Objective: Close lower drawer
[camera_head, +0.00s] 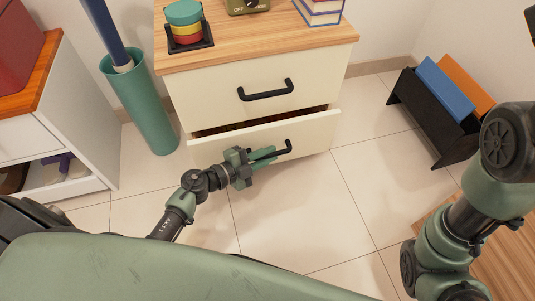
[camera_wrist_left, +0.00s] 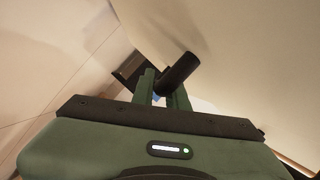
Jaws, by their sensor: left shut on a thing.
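The white cabinet with a wooden top (camera_head: 210,103) has two drawers. Its lower drawer (camera_head: 312,134) stands partly open, with a dark gap along its top edge. The upper drawer (camera_head: 205,95) is shut. My left gripper (camera_head: 266,155) is at the lower drawer's front, shut on its black handle (camera_head: 289,147). In the left wrist view, the green fingers (camera_wrist_left: 162,95) sit around the dark handle bar (camera_wrist_left: 180,72); the pale drawer front lies beyond. My right arm shows at the right, but its gripper is out of view.
A teal umbrella stand (camera_head: 145,105) stands left of the cabinet. A black rack (camera_head: 437,118) with blue and orange books stands at the right. A white unit (camera_head: 75,125) is at the far left. A wooden surface (camera_head: 487,240) is at the lower right. Tiled floor before the drawer is clear.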

